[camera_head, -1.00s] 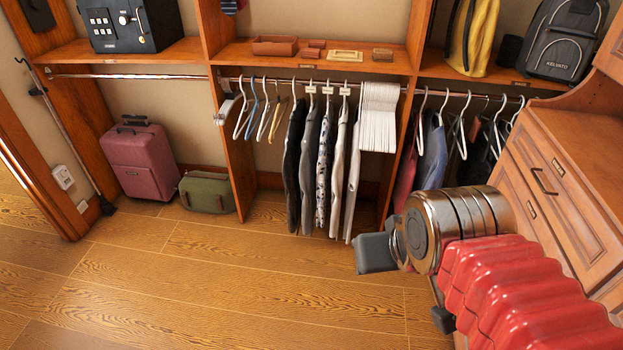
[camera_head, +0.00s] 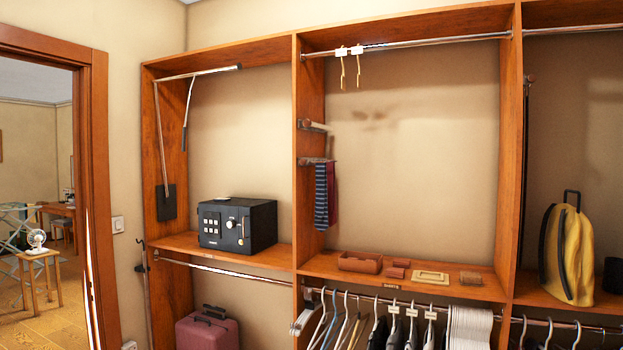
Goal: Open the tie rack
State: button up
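What looks like the tie rack (camera_head: 318,161) is a short bar on the inner face of the upright panel between the left and middle bays. A striped blue tie (camera_head: 321,195) and a dark red tie (camera_head: 332,194) hang from it. A similar short bar with a rounded end (camera_head: 314,126) sits just above, with nothing visibly hanging on it. I cannot tell how far either bar is pulled out. My gripper is not in view.
A black safe (camera_head: 238,224) stands on the left shelf. Small brown boxes (camera_head: 360,262) lie on the middle shelf, above a rail of hung clothes (camera_head: 400,335). A yellow bag (camera_head: 568,255) stands at right. A doorway (camera_head: 40,190) opens at far left.

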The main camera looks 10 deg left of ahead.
aim_at(302, 162)
jog(key=u, duration=0.15)
jog(key=i, duration=1.5)
jog(key=u, duration=0.9)
jog(key=i, duration=1.05)
jog(key=u, duration=0.55)
